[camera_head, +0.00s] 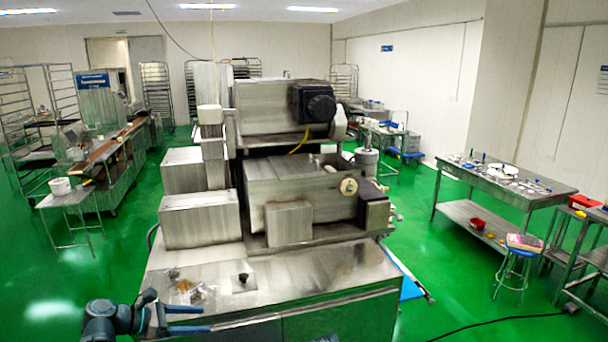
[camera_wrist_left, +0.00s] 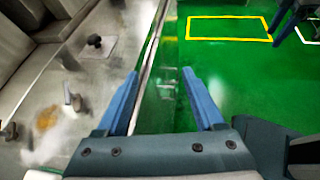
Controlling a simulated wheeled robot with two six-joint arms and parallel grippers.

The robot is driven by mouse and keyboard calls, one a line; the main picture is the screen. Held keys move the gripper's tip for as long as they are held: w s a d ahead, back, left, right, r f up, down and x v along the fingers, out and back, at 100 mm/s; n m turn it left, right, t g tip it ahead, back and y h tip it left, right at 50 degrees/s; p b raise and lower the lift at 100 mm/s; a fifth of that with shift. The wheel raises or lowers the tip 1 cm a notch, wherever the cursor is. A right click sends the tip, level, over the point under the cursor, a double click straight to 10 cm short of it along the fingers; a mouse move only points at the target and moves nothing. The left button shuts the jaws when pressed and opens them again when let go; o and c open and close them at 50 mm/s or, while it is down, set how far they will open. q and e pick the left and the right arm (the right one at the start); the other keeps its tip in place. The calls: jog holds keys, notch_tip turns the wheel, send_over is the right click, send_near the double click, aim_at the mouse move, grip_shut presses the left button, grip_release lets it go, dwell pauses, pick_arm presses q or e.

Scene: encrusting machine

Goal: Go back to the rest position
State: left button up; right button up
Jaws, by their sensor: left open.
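My left gripper (camera_head: 188,319) shows at the bottom left of the head view, by the front left corner of the encrusting machine's steel worktop (camera_head: 222,270). Its two blue fingers are spread apart with nothing between them. In the left wrist view the open fingers (camera_wrist_left: 163,100) straddle the worktop's edge, with green floor beyond. The encrusting machine (camera_head: 300,180) stands in the middle of the head view.
A black knob (camera_head: 243,278) and a brownish patch (camera_head: 185,285) are on the worktop. A steel table (camera_head: 500,180) with small items stands at the right, near a blue stool (camera_head: 518,262). Green floor (camera_head: 440,270) lies open between it and the machine.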

pick_arm(q)
jog(key=s+d+f+m+g+y+b, duration=0.2)
jog(key=s+d+f+m+y, duration=0.4)
jog(key=m, duration=0.7)
jog(key=s+d+f+m+g+y+b, duration=0.2)
jog(key=s+d+f+m+g+y, duration=0.2)
jog(key=s+d+f+m, duration=0.6)
jog(key=s+d+m+y, duration=0.1)
jog(key=d+m+y, duration=0.1)
jog(key=d+m, duration=0.2)
jog(key=shift+s+d+f+g+b, duration=0.25)
jog(key=shift+d+f+g+b, duration=0.15)
jog(key=shift+d, duration=0.3)
